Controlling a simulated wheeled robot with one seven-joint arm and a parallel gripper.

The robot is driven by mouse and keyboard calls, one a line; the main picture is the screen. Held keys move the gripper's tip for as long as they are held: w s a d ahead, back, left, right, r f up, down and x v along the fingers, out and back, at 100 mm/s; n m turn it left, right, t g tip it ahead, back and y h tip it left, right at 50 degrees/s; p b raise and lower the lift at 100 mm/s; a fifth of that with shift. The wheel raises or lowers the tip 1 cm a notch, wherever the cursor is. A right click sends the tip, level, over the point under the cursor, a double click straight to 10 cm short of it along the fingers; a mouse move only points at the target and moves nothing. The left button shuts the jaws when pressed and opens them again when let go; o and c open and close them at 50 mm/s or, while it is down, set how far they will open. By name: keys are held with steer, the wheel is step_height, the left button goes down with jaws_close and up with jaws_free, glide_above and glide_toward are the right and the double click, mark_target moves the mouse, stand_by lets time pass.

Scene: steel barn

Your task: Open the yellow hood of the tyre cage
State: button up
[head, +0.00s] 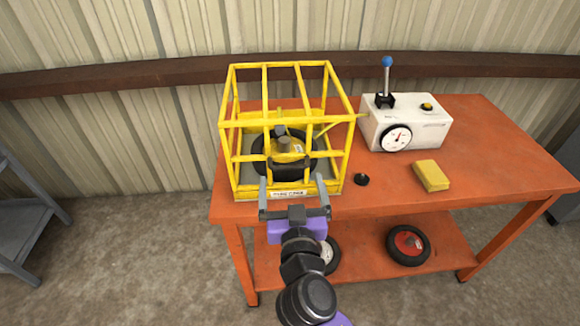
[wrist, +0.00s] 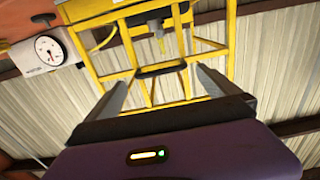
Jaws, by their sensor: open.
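The tyre cage (head: 239,189) is a yellow barred box on the left part of the orange table. Its yellow hood (head: 285,122) is down over a black tyre (head: 257,168) with a yellow hub. A dark handle shows on the cage front, low in the middle, partly behind my gripper. My gripper (head: 293,184) is in front of the cage's front side, fingers spread towards it. In the wrist view the dark handle (wrist: 160,69) lies across the yellow bars between and beyond the two open fingers (wrist: 160,88). I cannot tell whether the fingers touch any bar.
A white box (head: 425,131) with a gauge, a blue-knobbed lever and a yellow button stands right of the cage. A yellow block (head: 431,176) and a small black knob (head: 362,179) lie on the orange table (head: 500,160). Wheels sit on the lower shelf. Grey shelving (head: 25,205) is at left.

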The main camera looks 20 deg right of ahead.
mark_target(290, 168)
steer(key=p+x, duration=0.1)
steer(key=x, duration=0.4)
steer(key=shift+w+d, duration=0.15)
steer(key=shift+w, duration=0.15)
steer(key=shift+c, duration=0.4)
